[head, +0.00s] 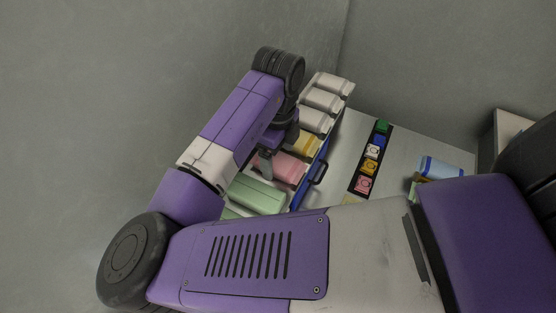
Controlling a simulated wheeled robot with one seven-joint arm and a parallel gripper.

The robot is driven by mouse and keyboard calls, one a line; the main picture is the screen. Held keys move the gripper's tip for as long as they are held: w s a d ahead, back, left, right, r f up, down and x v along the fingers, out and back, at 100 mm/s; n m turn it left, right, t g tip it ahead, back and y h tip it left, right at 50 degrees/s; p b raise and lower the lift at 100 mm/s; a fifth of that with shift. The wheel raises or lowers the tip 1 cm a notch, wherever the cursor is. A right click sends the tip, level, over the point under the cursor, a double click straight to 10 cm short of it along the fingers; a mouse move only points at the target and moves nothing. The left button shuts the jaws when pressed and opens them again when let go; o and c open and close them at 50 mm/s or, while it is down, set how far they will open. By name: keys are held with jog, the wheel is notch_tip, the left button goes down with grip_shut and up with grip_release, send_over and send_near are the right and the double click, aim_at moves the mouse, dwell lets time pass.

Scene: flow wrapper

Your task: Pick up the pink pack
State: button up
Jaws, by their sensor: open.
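The pink pack (289,169) lies in a row of packs, between a yellow pack (306,144) and a green pack (256,194). My gripper (266,168) points down at the left end of the pink pack, with one finger showing against it. I cannot tell whether the finger touches the pack. The jaws are open, but the far finger and part of the pack are hidden by my wrist.
Several white packs (321,99) continue the row at the back. A blue rail with a handle (317,173) runs along its right side. A black strip (355,188) with coloured squares and a blue pack (440,167) lie on the grey table (410,148). My arm hides the front.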

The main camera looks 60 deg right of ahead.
jog(key=shift+f, duration=0.75)
jog(key=c, duration=1.5)
jog(key=shift+d+r, duration=0.1)
jog(key=shift+r, duration=0.1)
